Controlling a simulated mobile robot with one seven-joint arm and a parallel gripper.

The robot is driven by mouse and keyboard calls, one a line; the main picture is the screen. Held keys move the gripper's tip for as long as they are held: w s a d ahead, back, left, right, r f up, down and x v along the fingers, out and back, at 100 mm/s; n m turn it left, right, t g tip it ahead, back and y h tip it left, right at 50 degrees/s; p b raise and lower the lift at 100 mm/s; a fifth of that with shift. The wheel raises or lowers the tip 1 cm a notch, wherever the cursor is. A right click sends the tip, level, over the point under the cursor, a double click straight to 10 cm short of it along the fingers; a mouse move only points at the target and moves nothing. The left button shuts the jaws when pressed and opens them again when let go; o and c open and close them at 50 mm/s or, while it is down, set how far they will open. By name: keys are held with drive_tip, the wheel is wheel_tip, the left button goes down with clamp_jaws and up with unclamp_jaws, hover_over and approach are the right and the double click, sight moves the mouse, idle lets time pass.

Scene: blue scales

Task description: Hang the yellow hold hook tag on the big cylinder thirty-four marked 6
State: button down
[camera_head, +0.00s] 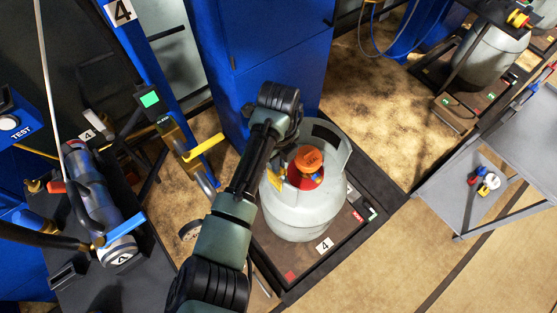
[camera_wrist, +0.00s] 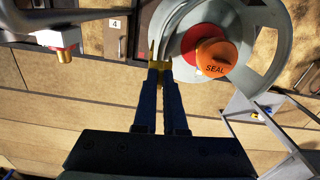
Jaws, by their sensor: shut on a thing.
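The yellow tag (camera_wrist: 161,54) is between my gripper's fingertips (camera_wrist: 160,68) in the wrist view. Only a narrow part of it shows, at the curved grey collar of a big cylinder (camera_wrist: 182,22). I cannot tell whether it hangs on the collar or only lies against it. In the head view this grey cylinder (camera_head: 297,217) stands upright on a platform with a 4 plate, and a yellow piece (camera_head: 277,174) shows at its collar. An orange SEAL cap (camera_wrist: 214,56) tops its valve. My fingertips are hidden behind my arm there. I see no 6 on the cylinder.
A blue cabinet (camera_head: 262,65) stands close behind the cylinder. A grey cart (camera_head: 465,185) with small coloured parts is at right. Another grey cylinder (camera_head: 488,58) stands at upper right. A yellow handle (camera_head: 203,147) and a bench with a small cylinder (camera_head: 92,195) are at left.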

drive_tip(key=shift+f, duration=0.15)
drive_tip(key=shift+s+f+b, duration=0.1)
drive_tip(key=shift+f+b, duration=1)
drive_tip(key=shift+f, duration=0.9)
drive_tip(key=c, duration=0.9)
unclamp_jaws()
drive_tip(key=shift+r, duration=0.1)
drive_tip(key=shift+r, duration=0.15)
drive_tip(key=shift+r+p, duration=3.65)
drive_tip(key=shift+p, duration=0.15)
